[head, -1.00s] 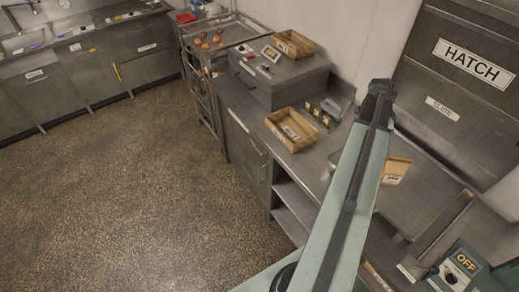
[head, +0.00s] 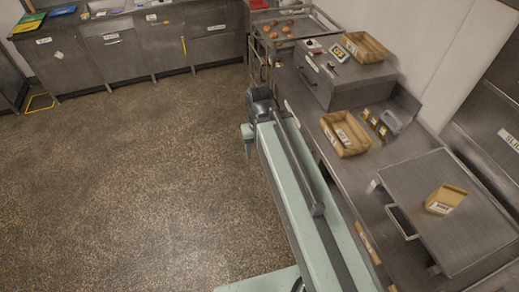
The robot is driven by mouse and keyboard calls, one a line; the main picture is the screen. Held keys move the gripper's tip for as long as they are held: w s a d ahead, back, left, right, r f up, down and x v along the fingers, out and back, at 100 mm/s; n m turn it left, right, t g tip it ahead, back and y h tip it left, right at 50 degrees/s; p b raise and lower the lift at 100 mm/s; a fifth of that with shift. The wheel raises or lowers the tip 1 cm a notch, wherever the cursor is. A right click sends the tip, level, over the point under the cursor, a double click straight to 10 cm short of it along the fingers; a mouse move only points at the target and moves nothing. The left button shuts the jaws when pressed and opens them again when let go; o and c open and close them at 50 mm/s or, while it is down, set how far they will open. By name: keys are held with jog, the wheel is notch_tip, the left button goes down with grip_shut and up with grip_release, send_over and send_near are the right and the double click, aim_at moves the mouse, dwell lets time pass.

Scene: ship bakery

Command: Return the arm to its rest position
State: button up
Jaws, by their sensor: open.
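My arm (head: 296,190) reaches from the bottom of the head view up toward the top middle, with pale green sides and a dark bar along it. Its far dark joint (head: 262,97) stands in front of the counter's left edge, over the floor side. A small pale and dark part hangs just below and left of that joint. I cannot make out gripper fingers; they are hidden or out of view. Nothing held can be seen.
The steel counter (head: 352,183) runs along the right, with a wooden tray (head: 328,130), another tray (head: 351,38), a small labelled box (head: 436,206) and a steel lid-like plate (head: 412,180). A rack (head: 262,20) stands behind. Speckled floor (head: 130,180) is clear at left.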

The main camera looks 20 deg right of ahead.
notch_tip(320, 180, down, 19)
jog(key=b, duration=1.9)
jog(key=shift+f, duration=0.1)
